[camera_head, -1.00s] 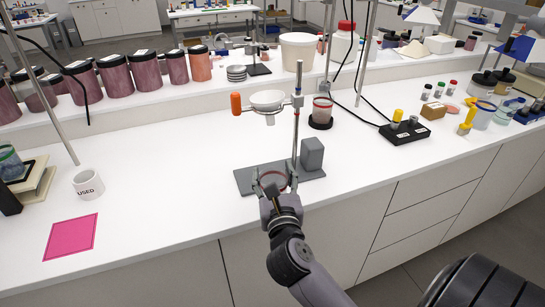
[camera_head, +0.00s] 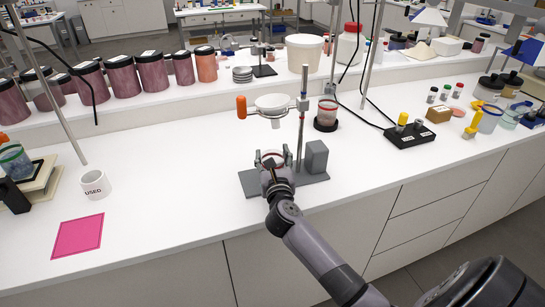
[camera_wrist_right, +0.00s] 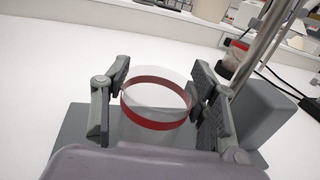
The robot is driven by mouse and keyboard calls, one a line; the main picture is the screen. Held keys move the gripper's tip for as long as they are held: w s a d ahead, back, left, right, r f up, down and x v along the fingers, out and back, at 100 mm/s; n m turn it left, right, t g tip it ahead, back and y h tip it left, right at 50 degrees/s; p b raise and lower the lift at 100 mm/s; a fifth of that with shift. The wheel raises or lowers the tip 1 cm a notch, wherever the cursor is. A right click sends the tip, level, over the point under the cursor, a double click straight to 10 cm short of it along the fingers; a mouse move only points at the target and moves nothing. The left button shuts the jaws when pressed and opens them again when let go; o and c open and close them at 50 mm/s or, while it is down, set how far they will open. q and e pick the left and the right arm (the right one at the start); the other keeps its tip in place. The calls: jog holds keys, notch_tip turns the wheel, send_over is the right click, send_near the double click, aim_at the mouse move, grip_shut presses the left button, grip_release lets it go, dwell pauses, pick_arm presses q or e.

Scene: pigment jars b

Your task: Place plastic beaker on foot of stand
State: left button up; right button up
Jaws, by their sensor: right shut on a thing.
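The clear plastic beaker with a red band (camera_wrist_right: 155,118) is upright between the two fingers of my right gripper (camera_wrist_right: 158,100), which is shut on it. In the head view the right gripper (camera_head: 271,158) hides much of the beaker. The stand's flat grey foot (camera_head: 250,183) lies on the bench; in the wrist view part of it (camera_wrist_right: 75,128) shows to the left of the beaker. The beaker is over the foot, left of the upright rod (camera_head: 301,125). I cannot tell whether its base touches the foot. My left gripper is not in view.
A white bowl (camera_head: 274,103) is held on the stand above the beaker. A grey block (camera_head: 316,157) stands at the foot's right. Another red-banded beaker (camera_head: 327,110) stands behind. A mug (camera_head: 95,184) and pink mat (camera_head: 78,236) are left; the bench between is clear.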

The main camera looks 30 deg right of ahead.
jog(key=shift+f, duration=0.1)
jog(key=o, duration=1)
jog(key=shift+c, duration=0.2)
jog(key=shift+r, duration=0.2)
jog(key=b+v, duration=0.1)
jog(key=v, duration=0.9)
jog(key=shift+s+a+f, duration=0.15)
jog(key=shift+s+a, duration=0.05)
jog(key=shift+s, duration=0.15)
jog(key=shift+s+a, duration=0.25)
jog(key=shift+s, duration=0.35)
